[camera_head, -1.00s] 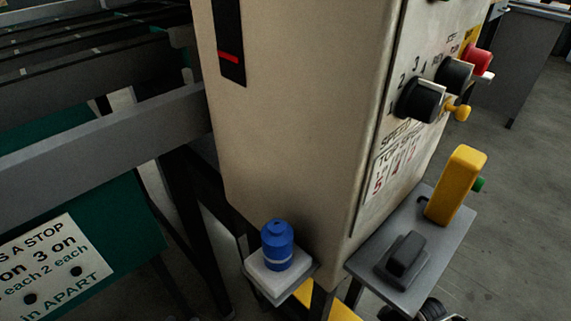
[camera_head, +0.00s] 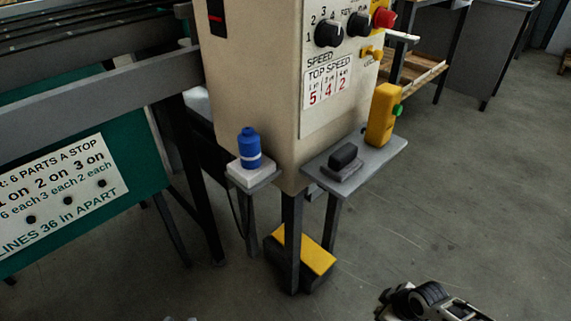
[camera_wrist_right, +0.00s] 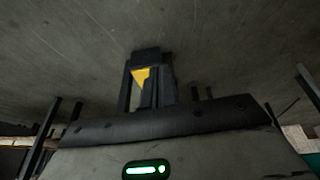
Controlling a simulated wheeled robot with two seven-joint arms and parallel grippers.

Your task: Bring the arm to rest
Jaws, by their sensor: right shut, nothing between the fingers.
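My right arm shows at the bottom right of the head view, low over the floor, with the right gripper (camera_head: 402,303) at the picture's lower edge. The gripper is shut and holds nothing. It is clear of the control box (camera_head: 260,85) and its shelves, and part of it is cut off by the frame.
A blue bottle (camera_head: 249,148) stands on a small white-topped shelf. A grey shelf (camera_head: 375,155) holds a black block (camera_head: 343,157) and a yellow device (camera_head: 382,115). A yellow-topped pedal (camera_head: 305,252) is on the floor. Open floor (camera_head: 480,210) lies right.

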